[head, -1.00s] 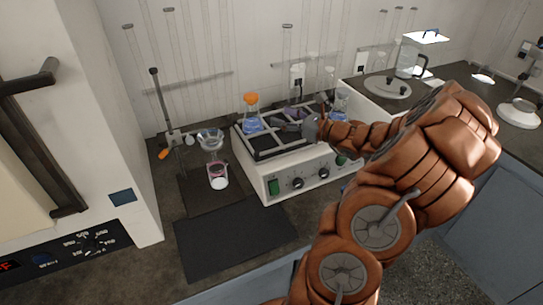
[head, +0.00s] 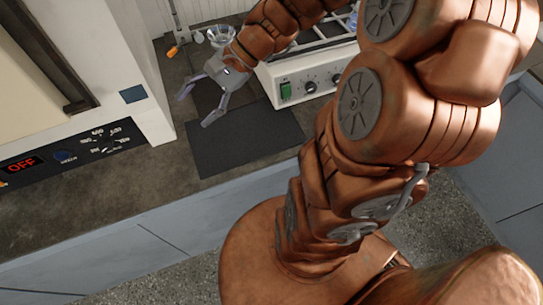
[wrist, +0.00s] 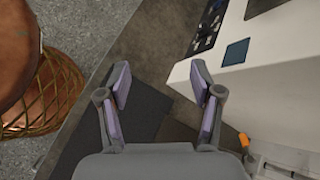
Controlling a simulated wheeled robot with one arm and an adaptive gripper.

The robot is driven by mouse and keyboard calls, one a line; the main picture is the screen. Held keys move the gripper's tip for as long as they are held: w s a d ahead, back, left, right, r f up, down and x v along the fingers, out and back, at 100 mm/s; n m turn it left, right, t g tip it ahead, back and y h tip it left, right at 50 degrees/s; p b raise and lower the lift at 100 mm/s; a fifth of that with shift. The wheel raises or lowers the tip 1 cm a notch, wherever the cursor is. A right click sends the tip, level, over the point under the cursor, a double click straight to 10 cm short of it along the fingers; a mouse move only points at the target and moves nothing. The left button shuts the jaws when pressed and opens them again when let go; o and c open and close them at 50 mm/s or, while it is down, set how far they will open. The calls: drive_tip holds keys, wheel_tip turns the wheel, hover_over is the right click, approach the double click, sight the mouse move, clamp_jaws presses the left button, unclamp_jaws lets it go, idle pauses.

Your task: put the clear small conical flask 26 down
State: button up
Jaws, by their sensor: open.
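My gripper (head: 195,108) is open and empty in the head view, above the counter beside the left edge of the dark mat (head: 245,145). In the wrist view my gripper (wrist: 160,82) shows its two fingers spread, with nothing between them. The mat also shows in the wrist view (wrist: 147,112). I cannot pick out the clear small conical flask 26 in either current view. The shaker (head: 310,80) stands at the back right, its top partly hidden by my arm and cut by the picture's edge.
A glass funnel (head: 220,35) stands behind my gripper, partly hidden. A white oven-like unit (head: 130,75) with an OFF display borders the counter on the left. An orange-tipped item (head: 171,51) lies at the back. The mat is clear.

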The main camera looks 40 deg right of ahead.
drive_tip(key=s+d+f+n+g+h, duration=0.1)
drive_tip(key=s+d+n+g+h, duration=0.1)
drive_tip(key=s+n+h, duration=0.3)
drive_tip(key=s+d+f+n+g+h, duration=0.1)
drive_tip(key=s+n+h, duration=0.4)
drive_tip(key=s, duration=0.8)
drive_tip(key=d+n, duration=0.1)
drive_tip(key=n, duration=0.1)
drive_tip(key=shift+s+d+f+n+g, duration=0.2)
drive_tip(key=shift+s+d+n+g, duration=0.1)
drive_tip(key=shift+d+g, duration=0.1)
